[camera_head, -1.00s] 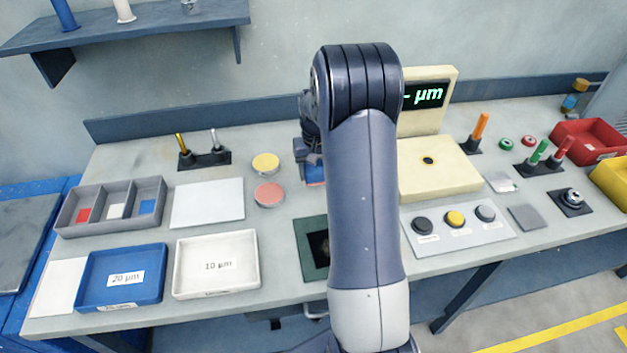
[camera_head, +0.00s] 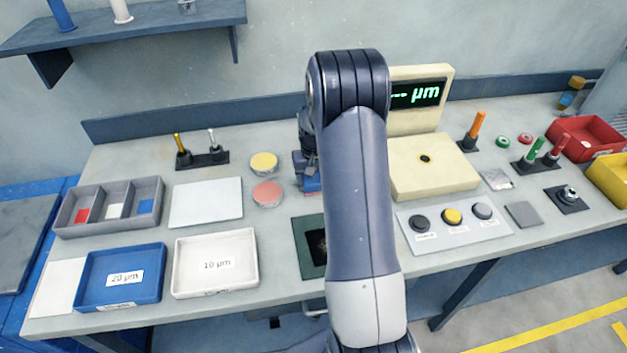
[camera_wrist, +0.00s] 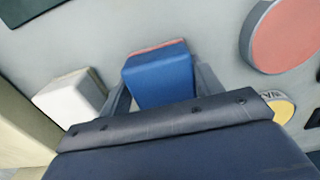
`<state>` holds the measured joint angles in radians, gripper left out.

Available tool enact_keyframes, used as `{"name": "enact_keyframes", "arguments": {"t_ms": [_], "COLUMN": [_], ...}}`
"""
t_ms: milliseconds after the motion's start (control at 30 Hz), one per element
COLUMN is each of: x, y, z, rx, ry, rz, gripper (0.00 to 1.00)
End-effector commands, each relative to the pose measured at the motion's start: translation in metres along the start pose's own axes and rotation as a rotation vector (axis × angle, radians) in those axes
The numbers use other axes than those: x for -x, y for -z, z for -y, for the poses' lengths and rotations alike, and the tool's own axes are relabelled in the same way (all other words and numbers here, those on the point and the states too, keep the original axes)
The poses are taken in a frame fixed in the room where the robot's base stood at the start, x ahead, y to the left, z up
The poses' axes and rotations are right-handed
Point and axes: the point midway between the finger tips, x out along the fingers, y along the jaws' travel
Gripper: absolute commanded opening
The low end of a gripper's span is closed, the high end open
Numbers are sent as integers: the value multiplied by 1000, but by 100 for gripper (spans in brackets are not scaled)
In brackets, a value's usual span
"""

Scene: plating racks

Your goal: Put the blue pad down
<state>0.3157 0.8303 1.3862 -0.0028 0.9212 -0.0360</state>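The blue pad (camera_wrist: 160,78) is a small block with a reddish strip along its far edge. In the wrist view it sits between the two fingers of my gripper (camera_wrist: 166,88), which lie against its left and right sides. In the head view my gripper (camera_head: 309,180) points down over the bench behind my arm, right of a pink disc (camera_head: 267,193). The pad is mostly hidden there. I cannot tell whether it touches the bench.
A white block (camera_wrist: 70,95) lies left of the pad in the wrist view. A yellow disc (camera_head: 264,162), a dark green square frame (camera_head: 304,240) and a cream gauge base (camera_head: 450,180) are nearby. A three-slot grey tray (camera_head: 66,218) stands at left.

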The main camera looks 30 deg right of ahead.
Motion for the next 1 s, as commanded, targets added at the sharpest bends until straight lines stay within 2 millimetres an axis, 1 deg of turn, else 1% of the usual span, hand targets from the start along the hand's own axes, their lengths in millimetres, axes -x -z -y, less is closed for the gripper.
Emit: {"name": "enact_keyframes", "arguments": {"t_ms": [33, 100, 133, 433, 567, 667, 767, 900, 1000], "x": [-5, -5, -6, -7, -3, 6, 26, 60, 82], "y": [-2, -2, -3, -4, -4, -3, -2, -1, 0], "z": [2, 2, 3, 5, 5, 5, 4, 3, 2], "rx": [-1, -1, -1, -1, 0, 0, 0, 0, 0], "ry": [3, 4, 4, 7, 7, 6, 5, 4, 4], "rz": [8, 9, 9, 14, 15, 10, 6, 2, 2], "gripper": [72, 77, 78, 78, 78, 78, 78, 78, 78]}}
